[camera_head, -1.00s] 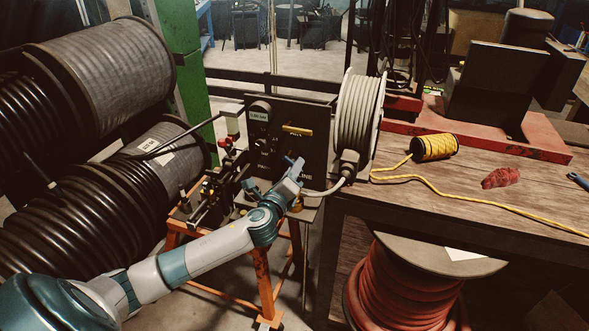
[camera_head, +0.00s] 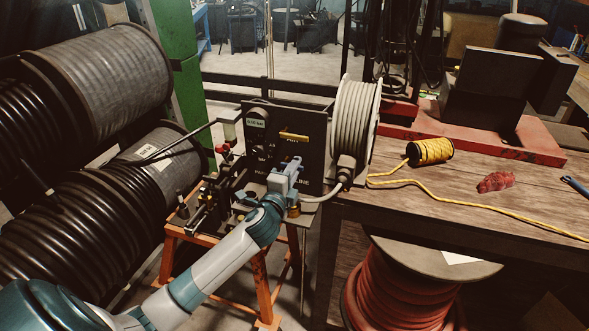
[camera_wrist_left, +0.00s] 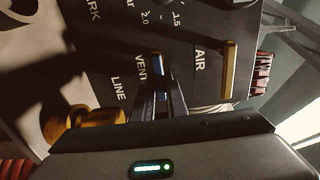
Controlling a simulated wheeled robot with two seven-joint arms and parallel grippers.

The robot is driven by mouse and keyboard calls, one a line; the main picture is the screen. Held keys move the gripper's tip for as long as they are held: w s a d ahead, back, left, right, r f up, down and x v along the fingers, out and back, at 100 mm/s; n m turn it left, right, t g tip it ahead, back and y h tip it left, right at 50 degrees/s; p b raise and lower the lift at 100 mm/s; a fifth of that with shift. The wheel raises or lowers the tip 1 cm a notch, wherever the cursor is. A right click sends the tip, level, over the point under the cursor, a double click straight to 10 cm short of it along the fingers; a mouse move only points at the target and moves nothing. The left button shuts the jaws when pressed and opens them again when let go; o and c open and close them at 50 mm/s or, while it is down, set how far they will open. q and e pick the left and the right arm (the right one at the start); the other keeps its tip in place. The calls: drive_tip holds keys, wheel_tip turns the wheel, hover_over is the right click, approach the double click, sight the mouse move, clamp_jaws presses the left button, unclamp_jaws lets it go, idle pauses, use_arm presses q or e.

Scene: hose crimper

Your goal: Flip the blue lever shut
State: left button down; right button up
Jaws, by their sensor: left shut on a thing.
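The blue lever (camera_wrist_left: 156,64) is on the dark panel (camera_wrist_left: 105,60) next to the word VENT, seen in the left wrist view. My left gripper (camera_head: 288,165) is at the lower part of the panel in the head view. Its fingers also show in the left wrist view (camera_wrist_left: 160,92), shut on the blue lever, one on each side. The fingers hide part of the lever. A yellow lever (camera_wrist_left: 229,68) stands next to the word AIR, to the right of the blue one and apart from the fingers. My right gripper is not in view.
A pale hose reel (camera_head: 353,125) stands right beside the panel. A hose fitting (camera_head: 346,170) hangs close to the right of my gripper. A brass fitting (camera_wrist_left: 85,128) is left of the fingers. The wooden bench (camera_head: 450,205) is to the right.

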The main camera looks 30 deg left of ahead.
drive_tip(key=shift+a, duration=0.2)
use_arm(q)
drive_tip(key=c, duration=1.8)
unclamp_jaws()
drive_tip(key=shift+a, duration=0.1)
drive_tip(key=shift+o, duration=0.2)
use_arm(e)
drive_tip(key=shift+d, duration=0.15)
